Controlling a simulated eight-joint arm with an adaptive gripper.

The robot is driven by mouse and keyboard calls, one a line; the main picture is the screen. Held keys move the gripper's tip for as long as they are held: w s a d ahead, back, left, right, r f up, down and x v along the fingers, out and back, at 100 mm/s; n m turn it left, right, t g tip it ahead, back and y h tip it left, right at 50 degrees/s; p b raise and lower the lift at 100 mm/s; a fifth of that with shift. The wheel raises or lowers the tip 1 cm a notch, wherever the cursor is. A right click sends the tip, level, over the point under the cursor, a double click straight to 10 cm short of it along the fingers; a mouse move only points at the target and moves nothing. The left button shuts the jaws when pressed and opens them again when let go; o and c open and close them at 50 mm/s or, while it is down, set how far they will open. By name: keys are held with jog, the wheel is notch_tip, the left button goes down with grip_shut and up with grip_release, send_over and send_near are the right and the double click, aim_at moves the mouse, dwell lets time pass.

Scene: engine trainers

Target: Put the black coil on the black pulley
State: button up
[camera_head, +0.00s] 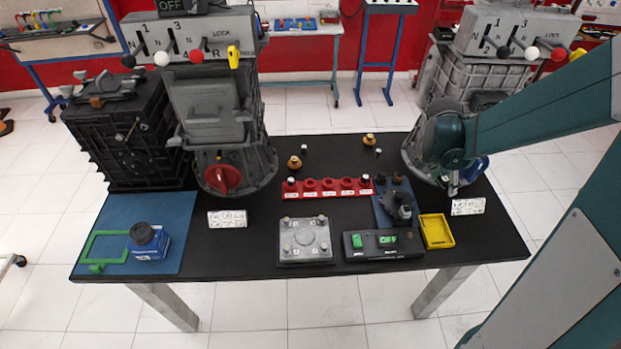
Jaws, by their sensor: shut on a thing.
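My gripper (453,186) is at the right, in front of the lower round housing of the right gearbox, and points down. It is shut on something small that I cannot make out. A dark blue part (479,168) shows just right of it; I cannot tell whether they touch. A black round piece (142,233) sits on a blue box at the left. Black parts (401,207) stand on a small blue mat right of centre. I cannot tell which of these dark pieces is the black coil or the black pulley.
The black table (250,250) carries a gearbox (215,120), a red rack (325,188), a grey metal plate (305,240), a switch box (383,245) and a yellow tray (437,231). A green frame (95,250) lies on the left blue mat. The table's front right corner is clear.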

jog(key=w+a+r+n+t+y+p, duration=0.1)
jog(key=w+a+r+n, duration=0.15)
jog(key=a, duration=1.15)
jog(key=w+a+r+n+t+y+p, duration=0.1)
jog(key=w+a+r+n, duration=0.2)
jog(key=a, duration=1.2)
jog(key=w+a+r+n+t+y+p, duration=0.1)
jog(key=w+a+n, duration=0.3)
jog(key=a, duration=1)
jog(key=s+a+r+n+p, duration=0.1)
jog(key=s+a, duration=0.5)
jog(key=a, duration=1)
jog(key=s+a+r+n+y+p, duration=0.1)
jog(key=s+a+n, duration=0.2)
jog(key=a, duration=1.4)
jog(key=s+a+r+n+p, duration=0.1)
jog(key=s+a+r+n, duration=0.1)
jog(key=s+a, duration=0.8)
jog(key=a, duration=0.7)
jog(key=shift+a+t+p, duration=0.2)
jog(key=shift+t+p, duration=0.1)
jog(key=shift+p, duration=0.05)
jog(key=shift+f, duration=3.1)
jog(key=shift+f, duration=0.15)
